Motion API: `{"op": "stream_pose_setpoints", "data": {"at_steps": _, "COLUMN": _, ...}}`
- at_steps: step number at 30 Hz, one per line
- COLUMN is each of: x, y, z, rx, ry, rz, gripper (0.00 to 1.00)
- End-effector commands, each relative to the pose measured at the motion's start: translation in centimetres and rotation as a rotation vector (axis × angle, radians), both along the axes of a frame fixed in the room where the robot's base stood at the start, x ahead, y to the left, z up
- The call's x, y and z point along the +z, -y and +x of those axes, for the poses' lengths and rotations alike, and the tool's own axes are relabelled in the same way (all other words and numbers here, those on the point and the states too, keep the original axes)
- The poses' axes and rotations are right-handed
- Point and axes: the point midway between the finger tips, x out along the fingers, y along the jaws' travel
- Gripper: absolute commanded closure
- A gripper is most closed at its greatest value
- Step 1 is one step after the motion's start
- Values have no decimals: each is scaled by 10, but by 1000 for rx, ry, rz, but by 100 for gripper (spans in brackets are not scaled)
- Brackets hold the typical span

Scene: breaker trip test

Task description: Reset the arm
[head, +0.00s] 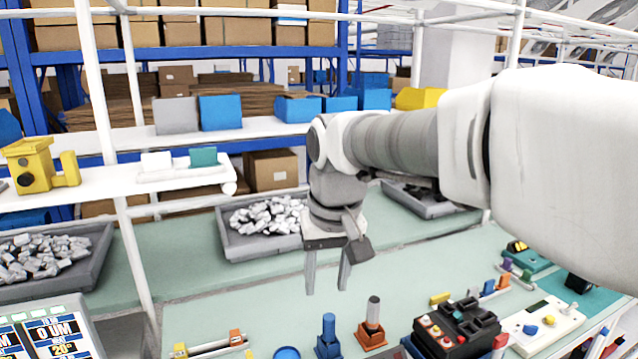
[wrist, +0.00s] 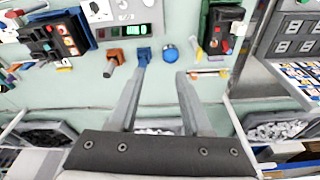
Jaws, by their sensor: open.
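My gripper (head: 328,270) hangs from my raised arm above the pale green bench, fingers pointing down. In the wrist view its two fingers (wrist: 163,85) are spread apart with nothing between them. In the head view the bench surface below the fingertips is bare. A blue upright tool in a blue stand (head: 328,338) and an orange stand with a grey-handled tool (head: 371,328) are on the bench nearer the camera. A black breaker block (head: 456,328) with coloured buttons sits to their right. My gripper touches none of these.
Grey trays of pale metal parts (head: 265,222) line the back of the bench. A white post (head: 135,260) rises at the left. A white panel (head: 540,322) lies at the right and a display (head: 45,335) stands at lower left. The middle of the bench is clear.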

Motion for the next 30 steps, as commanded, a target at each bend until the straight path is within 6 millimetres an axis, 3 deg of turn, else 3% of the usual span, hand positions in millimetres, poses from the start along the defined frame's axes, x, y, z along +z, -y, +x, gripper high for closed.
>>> {"op": "stream_pose_setpoints", "data": {"at_steps": 6, "x": 6, "y": 52, "z": -45, "rx": -70, "ry": 85, "rz": 17, "gripper": 51}}
{"op": "stream_pose_setpoints", "data": {"at_steps": 15, "x": -10, "y": 104, "z": -109, "rx": -160, "ry": 198, "rz": 24, "gripper": 51}}
{"op": "stream_pose_setpoints", "data": {"at_steps": 22, "x": -30, "y": 125, "z": -145, "rx": -211, "ry": 263, "rz": 20, "gripper": 51}}
{"op": "stream_pose_setpoints", "data": {"at_steps": 30, "x": -38, "y": 131, "z": -155, "rx": -226, "ry": 285, "rz": 19, "gripper": 51}}
